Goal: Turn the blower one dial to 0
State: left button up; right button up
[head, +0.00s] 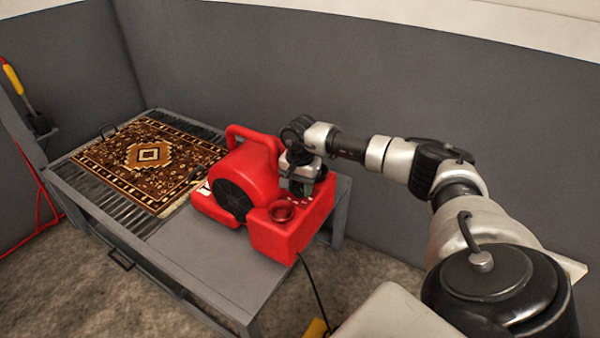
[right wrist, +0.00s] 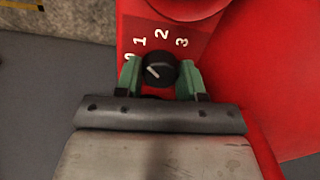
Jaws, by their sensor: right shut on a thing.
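The red blower (head: 262,185) stands on the grey table, with its control face under my right gripper (head: 302,188). In the right wrist view, the black dial (right wrist: 158,69) sits between the green fingertips of my right gripper (right wrist: 160,78), which is shut on it. White numbers 1, 2 and 3 curve above the dial, and a 0 is partly covered by the left finger. The dial's white mark points up and left, toward the 0 and 1 side; its exact setting is hard to tell. My left gripper is out of view.
A patterned brown rug (head: 148,155) lies on the slatted left part of the table (head: 215,275). A red ring-shaped part (head: 283,210) is on the blower near my gripper. A dark cord (head: 316,290) hangs from the blower. Grey walls stand behind.

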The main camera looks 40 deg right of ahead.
aim_at(300, 187)
jog(key=n, duration=0.3)
jog(key=shift+n, duration=0.3)
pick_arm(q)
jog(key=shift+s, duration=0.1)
pick_arm(e)
jog(key=shift+r+n, duration=0.1)
jog(key=shift+n, duration=1.8)
jog(key=o, duration=0.9)
jog(key=shift+r, duration=0.15)
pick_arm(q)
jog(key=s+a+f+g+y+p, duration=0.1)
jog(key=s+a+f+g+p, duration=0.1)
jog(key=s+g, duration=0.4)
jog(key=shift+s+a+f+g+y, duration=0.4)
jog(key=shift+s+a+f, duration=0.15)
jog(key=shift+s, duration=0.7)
pick_arm(e)
jog(key=shift+r, duration=5.2)
